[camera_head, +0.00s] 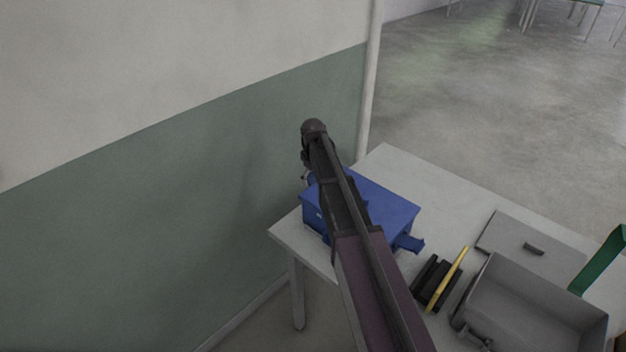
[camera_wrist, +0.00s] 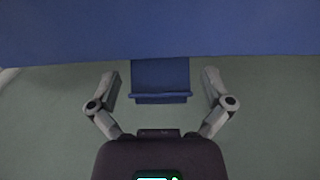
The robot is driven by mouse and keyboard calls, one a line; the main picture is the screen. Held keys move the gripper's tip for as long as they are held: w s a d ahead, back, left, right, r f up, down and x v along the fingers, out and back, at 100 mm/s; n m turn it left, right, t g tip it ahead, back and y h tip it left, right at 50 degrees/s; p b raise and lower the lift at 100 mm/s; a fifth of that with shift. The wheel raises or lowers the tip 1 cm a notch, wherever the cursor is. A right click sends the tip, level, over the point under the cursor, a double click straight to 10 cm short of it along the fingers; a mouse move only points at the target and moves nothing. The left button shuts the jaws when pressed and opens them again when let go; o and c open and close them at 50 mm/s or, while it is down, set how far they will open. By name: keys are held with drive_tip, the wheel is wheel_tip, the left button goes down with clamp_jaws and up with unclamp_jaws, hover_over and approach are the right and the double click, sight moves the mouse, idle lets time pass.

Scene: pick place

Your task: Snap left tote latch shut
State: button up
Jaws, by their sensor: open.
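The blue tote (camera_head: 378,200) stands on the table near its left end, with its lid down, partly hidden behind my arm. A blue latch flap (camera_head: 411,243) sticks out from its right side. In the wrist view the tote (camera_wrist: 160,30) fills the top, and a latch (camera_wrist: 160,80) sticks out from its edge. My gripper (camera_wrist: 162,88) is open, with one finger on each side of this latch and apart from it. In the head view my gripper is mostly hidden at the tote's far left side.
The table (camera_head: 420,180) holds a grey open bin (camera_head: 535,300), a grey lid (camera_head: 530,245) with a handle, black items (camera_head: 432,280) and a yellow bar (camera_head: 447,278). A green object (camera_head: 598,260) stands at the right. A wall (camera_head: 240,150) is close at the left.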

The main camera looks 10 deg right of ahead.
drive_tip(key=c, duration=1.1)
drive_tip(key=shift+s+d+r+t+y, duration=0.1)
drive_tip(key=shift+s+d+t+y, duration=0.05)
drive_tip(key=shift+s+t+y, duration=0.3)
drive_tip(key=shift+s+d+r+t+y, duration=0.15)
drive_tip(key=shift+t+y, duration=0.1)
drive_tip(key=shift+t, duration=0.3)
drive_tip(key=shift+s+d+r+t+y, duration=0.1)
drive_tip(key=shift+r+t+y, duration=0.05)
drive_tip(key=shift+t+y, duration=0.45)
drive_tip(key=o, duration=1.1)
drive_tip(key=shift+w, duration=0.25)
